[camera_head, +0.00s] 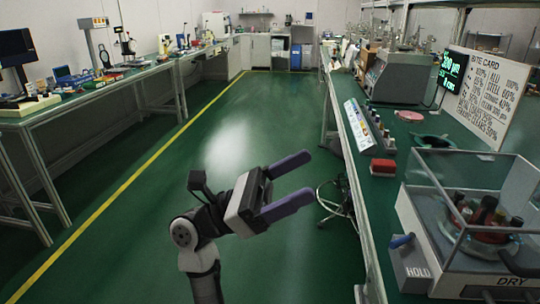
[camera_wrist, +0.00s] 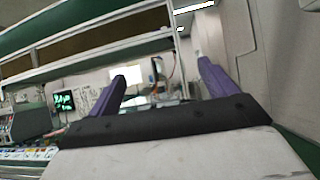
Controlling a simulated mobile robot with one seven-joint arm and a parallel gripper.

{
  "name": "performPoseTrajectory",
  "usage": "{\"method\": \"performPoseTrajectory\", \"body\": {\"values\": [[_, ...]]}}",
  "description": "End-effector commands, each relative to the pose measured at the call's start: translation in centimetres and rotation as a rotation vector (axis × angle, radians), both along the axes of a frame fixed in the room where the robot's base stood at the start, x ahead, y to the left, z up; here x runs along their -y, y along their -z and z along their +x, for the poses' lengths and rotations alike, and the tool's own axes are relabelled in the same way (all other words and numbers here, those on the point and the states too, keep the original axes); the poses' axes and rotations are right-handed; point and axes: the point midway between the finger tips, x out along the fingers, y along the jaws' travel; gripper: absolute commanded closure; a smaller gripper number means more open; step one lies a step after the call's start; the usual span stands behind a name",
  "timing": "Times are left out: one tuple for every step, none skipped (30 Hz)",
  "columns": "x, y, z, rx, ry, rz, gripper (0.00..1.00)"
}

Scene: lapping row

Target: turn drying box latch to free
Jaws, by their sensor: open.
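The drying box (camera_head: 475,205) stands on the right bench in the head view, a clear-walled case with dark items inside and "DRY" on its front. A grey block marked "HOLD" (camera_head: 416,271) is at its left front, with a blue-tipped handle (camera_head: 402,241) on top that looks like the latch. My gripper (camera_head: 301,178) is over the floor aisle, left of the bench and apart from the box. Its two purple fingers are spread and empty. They also show in the wrist view (camera_wrist: 162,78), where I cannot make out the latch.
A red block (camera_head: 383,167) and a rack of small bottles (camera_head: 368,127) sit on the bench left of the box. A stool (camera_head: 337,200) stands by the bench edge. A white text board (camera_head: 490,98) is behind. The green aisle is clear.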

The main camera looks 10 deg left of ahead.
Motion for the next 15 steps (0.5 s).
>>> {"method": "performPoseTrajectory", "body": {"values": [[-0.4, -0.8, -0.4, 0.002, 0.002, -0.024, 0.16], [-0.7, -1.2, -0.7, 0.004, 0.004, -0.041, 0.16], [-1.1, -1.7, -1.0, 0.004, 0.008, -0.060, 0.16], [-1.4, -2.1, -1.2, 0.005, 0.009, -0.074, 0.16], [-1.6, -2.4, -1.5, 0.006, 0.012, -0.086, 0.16], [-1.9, -2.8, -1.7, 0.007, 0.016, -0.103, 0.16], [-2.1, -3.1, -1.9, 0.008, 0.017, -0.114, 0.16], [-2.3, -3.3, -2.1, 0.008, 0.018, -0.123, 0.16], [-2.5, -3.6, -2.3, 0.008, 0.020, -0.134, 0.16], [-2.6, -3.7, -2.4, 0.009, 0.022, -0.142, 0.16], [-2.8, -3.9, -2.5, 0.009, 0.023, -0.148, 0.16], [-2.9, -4.0, -2.6, 0.009, 0.026, -0.154, 0.16], [-2.9, -4.1, -2.7, 0.009, 0.027, -0.157, 0.16], [-3.0, -4.2, -2.7, 0.009, 0.027, -0.160, 0.16], [-3.0, -4.2, -2.8, 0.009, 0.029, -0.163, 0.16]]}}
